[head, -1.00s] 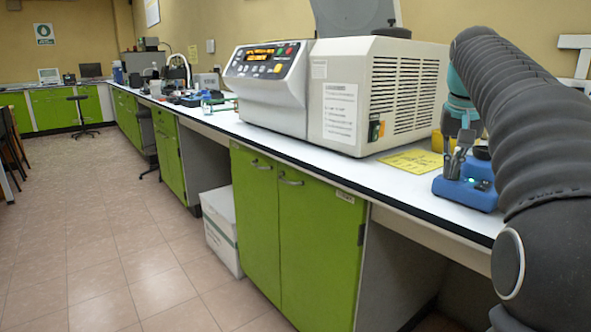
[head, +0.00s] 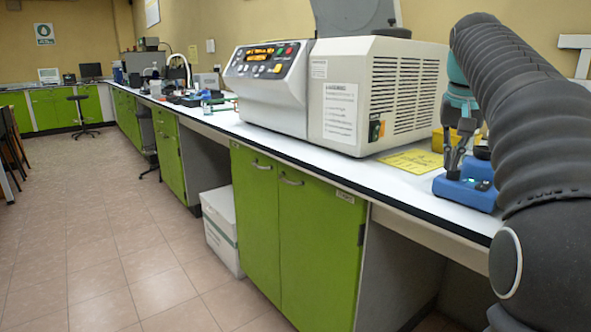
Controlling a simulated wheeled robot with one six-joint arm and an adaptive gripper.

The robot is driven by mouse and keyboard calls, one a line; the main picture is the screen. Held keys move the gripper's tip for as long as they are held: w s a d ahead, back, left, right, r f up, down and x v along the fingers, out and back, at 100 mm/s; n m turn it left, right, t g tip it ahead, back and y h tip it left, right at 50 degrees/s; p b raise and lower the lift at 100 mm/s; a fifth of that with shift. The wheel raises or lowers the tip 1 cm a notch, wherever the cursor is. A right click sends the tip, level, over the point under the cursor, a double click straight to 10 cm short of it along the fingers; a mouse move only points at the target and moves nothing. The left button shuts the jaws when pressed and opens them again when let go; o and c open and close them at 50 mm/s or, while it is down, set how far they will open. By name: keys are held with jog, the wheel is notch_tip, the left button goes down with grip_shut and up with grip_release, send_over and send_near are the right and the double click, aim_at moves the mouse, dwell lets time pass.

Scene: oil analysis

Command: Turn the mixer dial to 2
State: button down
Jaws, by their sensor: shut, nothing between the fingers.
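My gripper (head: 453,172) is shut and empty, pointing down at the left side of the mixer's top. I cannot tell whether its fingertips touch the mixer. My arm hides the mixer's right side.
A large beige centrifuge-like machine (head: 335,90) stands left of the mixer on the bench (head: 398,178). A yellow sheet (head: 413,160) lies between them. A yellow object (head: 440,140) sits behind my gripper. Green cabinets (head: 295,235) are below.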

jog(key=shift+w+v, duration=0.2)
jog(key=shift+v, duration=0.8)
jog(key=shift+w+v, duration=0.25)
jog(key=shift+v, duration=0.75)
jog(key=shift+d+r, duration=0.1)
jog(key=shift+d, duration=0.05)
